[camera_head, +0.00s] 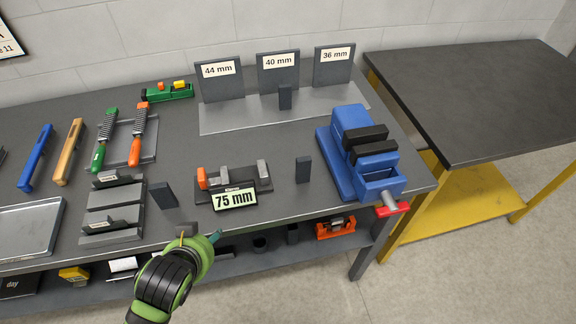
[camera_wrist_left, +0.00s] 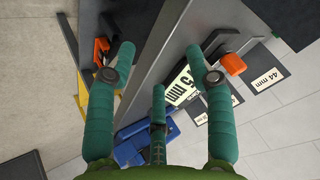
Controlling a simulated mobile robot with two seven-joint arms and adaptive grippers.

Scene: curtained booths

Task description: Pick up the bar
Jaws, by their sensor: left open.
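Several short dark grey bars are on the workbench (camera_head: 280,145), and I cannot tell which one the task means. One bar (camera_head: 162,195) is beside the slotted grey rack, another bar (camera_head: 303,170) is between the measuring fixture and the blue vise, and a third bar (camera_head: 285,97) is in front of the 40 mm plate. My left gripper (camera_head: 201,236) is at the bench's front edge, below the first bar and apart from it. In the left wrist view its teal fingers (camera_wrist_left: 160,68) are spread, with nothing between them. My right gripper is not in view.
The measuring fixture (camera_head: 234,186) carries a 75 mm label. A blue vise (camera_head: 362,155) with a red handle stands at the bench's right end. Upright 44 mm (camera_head: 220,84), 40 mm (camera_head: 278,75) and 36 mm (camera_head: 333,70) plates stand behind. The dark side table (camera_head: 470,95) is clear.

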